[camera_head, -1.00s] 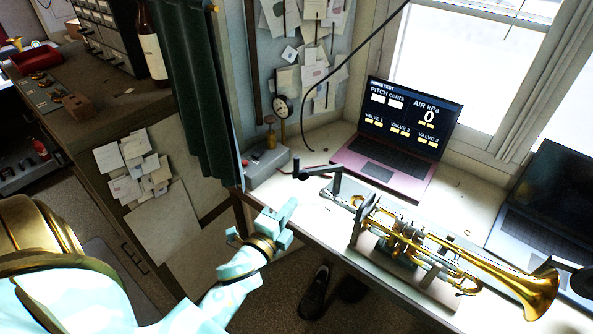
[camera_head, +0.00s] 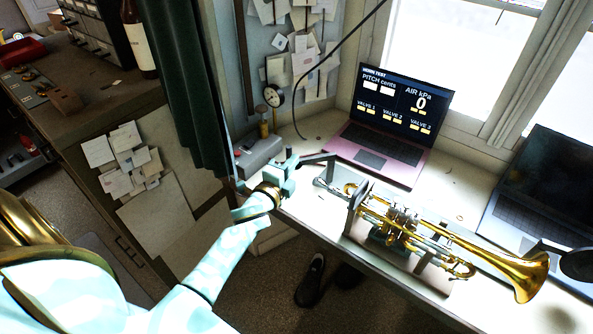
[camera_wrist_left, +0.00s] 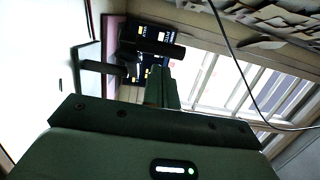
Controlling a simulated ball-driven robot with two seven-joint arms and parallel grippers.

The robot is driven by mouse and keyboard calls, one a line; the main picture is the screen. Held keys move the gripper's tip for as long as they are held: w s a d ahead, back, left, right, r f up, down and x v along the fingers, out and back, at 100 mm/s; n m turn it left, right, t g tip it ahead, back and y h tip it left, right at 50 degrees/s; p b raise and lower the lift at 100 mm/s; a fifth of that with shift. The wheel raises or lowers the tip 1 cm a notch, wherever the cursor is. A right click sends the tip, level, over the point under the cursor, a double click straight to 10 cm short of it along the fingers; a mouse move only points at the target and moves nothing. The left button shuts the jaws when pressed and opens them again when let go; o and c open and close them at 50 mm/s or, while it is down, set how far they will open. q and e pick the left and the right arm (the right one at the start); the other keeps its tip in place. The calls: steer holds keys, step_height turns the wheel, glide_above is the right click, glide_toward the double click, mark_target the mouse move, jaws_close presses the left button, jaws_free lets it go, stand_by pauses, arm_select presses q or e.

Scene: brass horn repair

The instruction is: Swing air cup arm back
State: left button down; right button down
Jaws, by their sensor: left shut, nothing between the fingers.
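The dark air cup arm (camera_head: 318,158) stands at the left end of the bench, near the trumpet's mouthpiece end. It also shows in the left wrist view (camera_wrist_left: 105,68), with a dark cylindrical part (camera_wrist_left: 150,46) just past my fingers. The brass trumpet (camera_head: 425,235) lies in its stand, bell to the right. My left gripper (camera_head: 291,158) is shut and empty, right beside the left end of the air cup arm. Its closed fingers (camera_wrist_left: 162,88) point toward the arm; I cannot tell whether they touch. My right gripper is not in view.
A pink laptop (camera_head: 385,140) with test readouts, air at 0, stands behind the arm. A grey box with a gauge (camera_head: 258,152) sits left of my gripper. A dark laptop (camera_head: 545,190) is at the right. A green curtain (camera_head: 185,90) hangs at the left.

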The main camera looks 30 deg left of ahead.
arm_select(q)
steer(key=shift+w+a, duration=0.1)
steer(key=shift+a, duration=0.1)
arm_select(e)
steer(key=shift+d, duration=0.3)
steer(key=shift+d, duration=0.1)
arm_select(q)
steer(key=w+a, duration=0.1)
steer(key=a, duration=0.1)
steer(key=w+a+b, duration=0.1)
steer(key=w+a, duration=0.1)
steer(key=shift+a, duration=0.1)
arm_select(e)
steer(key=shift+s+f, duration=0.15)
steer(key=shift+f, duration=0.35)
